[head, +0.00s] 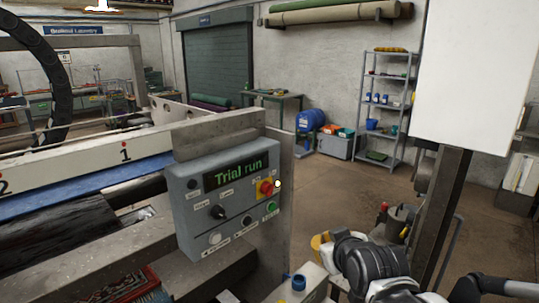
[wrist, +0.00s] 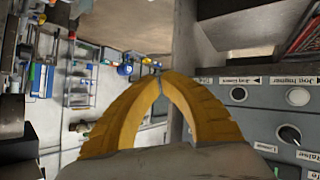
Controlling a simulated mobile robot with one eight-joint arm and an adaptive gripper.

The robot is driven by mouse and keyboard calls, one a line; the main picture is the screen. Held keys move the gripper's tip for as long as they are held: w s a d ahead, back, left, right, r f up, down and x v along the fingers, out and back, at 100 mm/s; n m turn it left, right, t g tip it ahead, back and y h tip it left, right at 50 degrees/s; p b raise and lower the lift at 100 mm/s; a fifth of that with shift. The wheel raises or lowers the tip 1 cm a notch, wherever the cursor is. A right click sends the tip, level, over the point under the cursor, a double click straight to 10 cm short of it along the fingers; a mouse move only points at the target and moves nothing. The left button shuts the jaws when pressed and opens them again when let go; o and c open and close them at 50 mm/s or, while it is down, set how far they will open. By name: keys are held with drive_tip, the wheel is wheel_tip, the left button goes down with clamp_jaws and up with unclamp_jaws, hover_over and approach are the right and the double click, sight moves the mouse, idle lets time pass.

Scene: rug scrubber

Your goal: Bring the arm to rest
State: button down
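My arm (head: 370,265) is folded low at the bottom right of the head view. The yellow fingers of my gripper (wrist: 160,76) meet at their tips in the wrist view, with nothing seen between them. A bit of yellow also shows beside the arm in the head view. The grey control panel (head: 190,185) is left of my arm, and its display (head: 238,168) reads "Trial run". It carries a red knob (head: 266,188) on yellow, a green button (head: 272,208) and black and white controls. In the wrist view the panel (wrist: 255,118) is right of the fingers, apart from them.
The rug machine's frame (head: 230,125) fills the left of the head view. A small box with a blue cap (head: 298,282) is close to my arm. A dark post with a white board (head: 475,70) stands at right. Shelves (head: 385,105) stand behind open floor (head: 345,185).

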drive_tip(key=s+d+f+m+g, duration=0.2)
drive_tip(key=s, duration=0.8)
drive_tip(key=s+d+f+m+g+h, duration=0.1)
drive_tip(key=s+d+f+m+g, duration=0.1)
drive_tip(key=s, duration=0.7)
drive_tip(key=shift+s+d+f+g+b, duration=0.3)
drive_tip(key=shift+s+d+f+g, duration=0.15)
drive_tip(key=shift+d, duration=0.4)
drive_tip(key=shift+w, duration=0.15)
idle(2.3)
